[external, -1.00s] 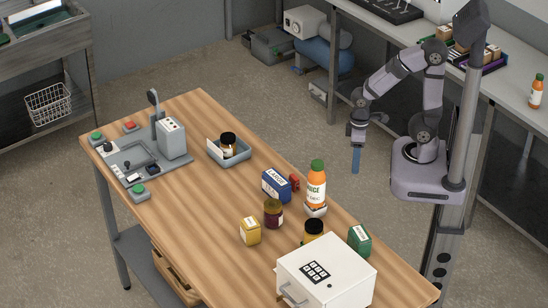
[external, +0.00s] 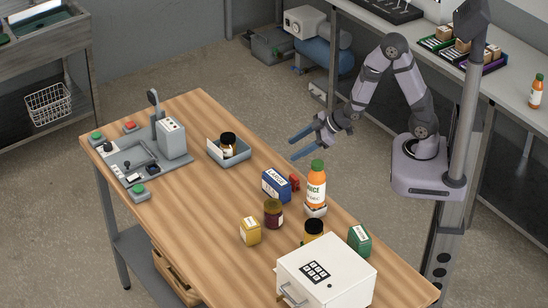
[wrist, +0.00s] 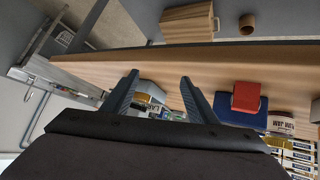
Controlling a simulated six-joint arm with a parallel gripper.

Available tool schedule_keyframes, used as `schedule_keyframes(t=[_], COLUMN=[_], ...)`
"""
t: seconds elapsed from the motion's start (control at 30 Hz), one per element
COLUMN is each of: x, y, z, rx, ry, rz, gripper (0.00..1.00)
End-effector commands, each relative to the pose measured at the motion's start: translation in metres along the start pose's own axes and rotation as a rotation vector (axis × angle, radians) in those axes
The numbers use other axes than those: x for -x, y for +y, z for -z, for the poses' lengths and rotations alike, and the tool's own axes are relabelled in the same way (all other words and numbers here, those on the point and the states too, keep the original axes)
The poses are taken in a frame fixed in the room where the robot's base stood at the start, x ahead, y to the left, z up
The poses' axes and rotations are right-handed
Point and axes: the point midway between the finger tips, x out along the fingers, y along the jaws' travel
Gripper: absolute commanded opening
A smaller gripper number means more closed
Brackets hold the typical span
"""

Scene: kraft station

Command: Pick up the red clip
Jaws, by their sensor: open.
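The red clip (external: 294,183) is a small red piece on the wooden table, beside the blue box (external: 275,185) and behind the orange juice bottle (external: 316,190). In the wrist view a red shape (wrist: 246,97), apparently the clip, shows against a blue box (wrist: 238,111), right of the fingers. My gripper (external: 292,148) is open and empty, with its two blue fingers spread and pointing left. It is in the air near the table's far edge, above and apart from the clip. It also shows in the wrist view (wrist: 159,78).
A dark jar (external: 273,214), a yellow tin (external: 250,231), a green tin (external: 359,240) and a white keypad box (external: 326,285) stand in front of the clip. A grey tray (external: 231,158) holds a jar further left. The table between tray and blue box is clear.

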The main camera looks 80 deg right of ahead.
Motion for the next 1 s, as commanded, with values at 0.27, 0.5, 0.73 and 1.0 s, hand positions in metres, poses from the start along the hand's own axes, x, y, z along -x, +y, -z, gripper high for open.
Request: schedule_keyframes(t=[0.27, 0.5, 0.73, 1.0], x=[-0.005, 0.009, 0.023, 0.031], y=[-0.011, -0.060, -0.104, -0.119], z=[0.043, 0.023, -0.013, -0.025], rx=[0.050, 0.043, 0.013, 0.000], ry=[0.382, 0.654, 0.737, 0.765], rz=[0.081, 0.279, 0.446, 0.510], gripper=[0.53, 0.53, 0.53, 0.53])
